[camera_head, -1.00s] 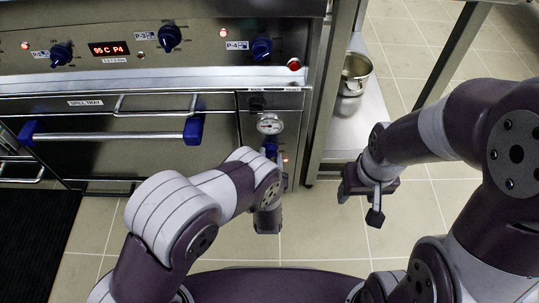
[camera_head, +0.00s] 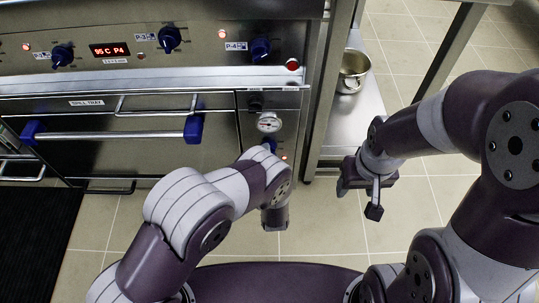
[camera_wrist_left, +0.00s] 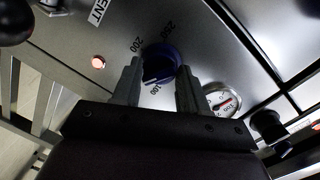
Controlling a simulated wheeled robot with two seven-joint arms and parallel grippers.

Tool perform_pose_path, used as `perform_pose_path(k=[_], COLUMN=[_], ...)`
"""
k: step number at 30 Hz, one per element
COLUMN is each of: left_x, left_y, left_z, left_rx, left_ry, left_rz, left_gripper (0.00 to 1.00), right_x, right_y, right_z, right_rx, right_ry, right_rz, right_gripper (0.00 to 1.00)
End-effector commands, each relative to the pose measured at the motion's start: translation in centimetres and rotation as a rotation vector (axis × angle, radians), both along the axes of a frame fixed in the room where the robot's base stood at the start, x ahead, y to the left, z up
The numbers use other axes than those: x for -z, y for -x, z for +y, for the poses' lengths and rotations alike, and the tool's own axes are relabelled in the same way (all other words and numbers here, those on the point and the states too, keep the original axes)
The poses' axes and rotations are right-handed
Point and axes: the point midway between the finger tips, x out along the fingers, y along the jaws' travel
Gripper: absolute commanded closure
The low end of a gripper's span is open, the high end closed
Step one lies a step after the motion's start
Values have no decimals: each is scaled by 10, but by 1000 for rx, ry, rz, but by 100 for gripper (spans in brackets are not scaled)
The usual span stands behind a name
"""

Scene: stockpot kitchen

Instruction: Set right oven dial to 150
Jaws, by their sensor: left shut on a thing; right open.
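The right oven dial (camera_wrist_left: 160,62) is a round blue knob on the steel front, ringed by printed numbers including 100, 200 and 250. My left gripper (camera_wrist_left: 158,72) has its two fingers on either side of the knob and is shut on it. The exact setting is hard to read because the fingers cover part of the scale. In the head view a blue bit of the dial (camera_head: 270,144) shows below the gauge, and my left forearm hides the rest along with the left fingers. My right gripper (camera_head: 360,194) is open and empty above the floor at the right.
A round gauge (camera_head: 269,122) sits just above the dial; in the wrist view it is close to the right finger. A red lamp (camera_wrist_left: 98,62) is lit nearby. The oven handle (camera_head: 110,136) sticks out at left. A pot (camera_head: 352,72) stands on the shelf at right.

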Motion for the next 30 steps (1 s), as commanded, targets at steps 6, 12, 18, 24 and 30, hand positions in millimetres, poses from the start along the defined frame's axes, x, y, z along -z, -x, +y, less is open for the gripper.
perform_pose_path(k=[6, 12, 18, 24, 30], left_x=[0, 0, 0, 0, -2], left_y=[0, 0, 0, 0, -2], left_z=[0, 0, 0, 0, 2], left_rx=[-2, -2, -2, -1, 1], left_ry=[-21, -22, -21, -21, -21], left_rz=[0, 0, 0, 0, 0], left_gripper=[88, 88, 34, 32, 32], right_x=[0, 0, 0, 0, -2], right_y=[0, 0, 0, 0, 0], right_z=[0, 0, 0, 0, 0], right_rx=[0, 0, 0, 0, 0], right_ry=[0, 0, 0, 0, 0], right_rz=[0, 0, 0, 0, 0], right_gripper=[43, 43, 43, 43, 43])
